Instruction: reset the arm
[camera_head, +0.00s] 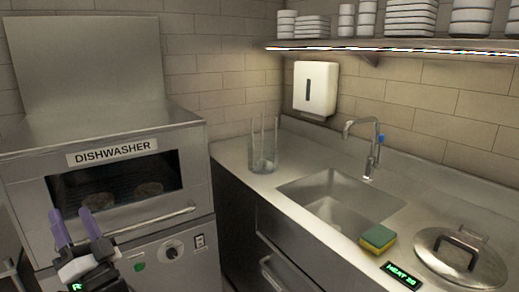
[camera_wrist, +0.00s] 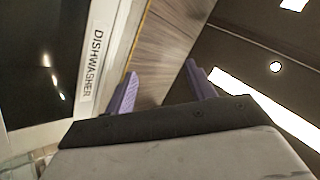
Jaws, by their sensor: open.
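My gripper (camera_head: 75,228) is at the lower left of the head view, in front of the dishwasher (camera_head: 130,117). Its two purple fingers point up and stand apart, with nothing between them. In the wrist view my gripper (camera_wrist: 160,88) also shows open and empty. The dishwasher's label (camera_wrist: 93,62) is at the left of the wrist view, seen tilted.
A counter (camera_head: 235,160) runs right of the dishwasher. It carries a clear glass container (camera_head: 263,150), a sink (camera_head: 340,200) with a tap (camera_head: 374,150), a green and yellow sponge (camera_head: 378,238), and a lidded metal pot (camera_head: 460,257). A shelf of dishes (camera_head: 400,46) hangs above.

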